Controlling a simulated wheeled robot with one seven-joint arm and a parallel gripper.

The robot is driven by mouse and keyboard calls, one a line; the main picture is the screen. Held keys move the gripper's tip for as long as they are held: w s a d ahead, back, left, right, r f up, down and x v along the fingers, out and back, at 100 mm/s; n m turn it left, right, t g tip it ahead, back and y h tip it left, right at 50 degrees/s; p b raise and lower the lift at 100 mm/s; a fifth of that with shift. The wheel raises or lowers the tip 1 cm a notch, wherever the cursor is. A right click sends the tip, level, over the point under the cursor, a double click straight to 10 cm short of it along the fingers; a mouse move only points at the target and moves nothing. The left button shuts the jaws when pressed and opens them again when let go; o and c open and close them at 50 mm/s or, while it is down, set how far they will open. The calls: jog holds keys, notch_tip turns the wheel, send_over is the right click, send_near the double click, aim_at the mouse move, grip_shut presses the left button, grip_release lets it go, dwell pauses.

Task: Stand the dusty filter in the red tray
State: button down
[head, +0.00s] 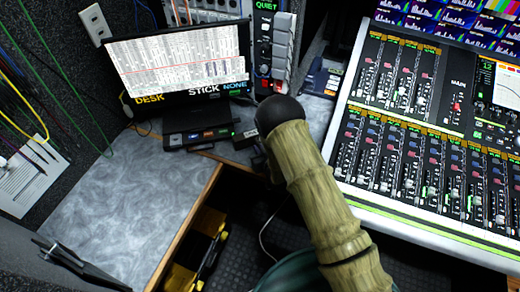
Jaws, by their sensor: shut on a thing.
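I see neither the dusty filter nor the red tray in the head view. My arm, with a bamboo-like surface, rises from the bottom middle to a dark rounded joint in front of the desk. The part beyond that joint is hidden behind it, and I cannot make out my gripper or anything in it.
A grey desk top (120,205) lies at left, mostly bare. A monitor (180,65) stands at its back above a small black box (200,136). A large mixing console (400,140) fills the right. A yellow-black case (197,250) sits below the desk edge.

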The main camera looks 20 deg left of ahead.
jog(key=c, duration=1.6)
grip_release()
jog(key=shift+f, duration=0.1)
jog(key=shift+o, duration=0.2)
jog(key=shift+r, duration=0.2)
jog(key=shift+s+d, duration=0.25)
jog(key=shift+s, duration=0.05)
jog(key=v, duration=1.1)
jog(key=shift+s+r+b, duration=0.15)
jog(key=shift+b, duration=0.15)
